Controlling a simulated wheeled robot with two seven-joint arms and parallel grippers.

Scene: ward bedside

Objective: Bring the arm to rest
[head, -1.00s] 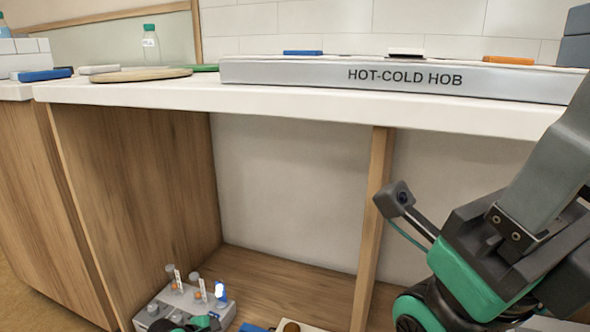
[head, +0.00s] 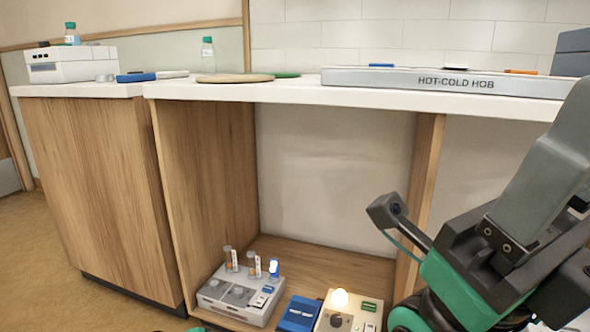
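My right arm (head: 500,235), grey and black with green parts, comes in from the right in the head view. It is in front of the open cabinet below the counter and touches nothing that I can see. A small camera on a stalk (head: 388,210) sticks out from its wrist. The fingers of my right gripper are cut off by the lower edge of the picture. My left gripper does not show.
A white counter (head: 300,94) bears a long hob (head: 400,80), a round wooden board (head: 235,78) and a bottle (head: 208,55). On the low shelf stand a grey device with vials (head: 240,292), a blue box (head: 299,314) and a cream device with a lit lamp (head: 345,315). Floor is clear at left.

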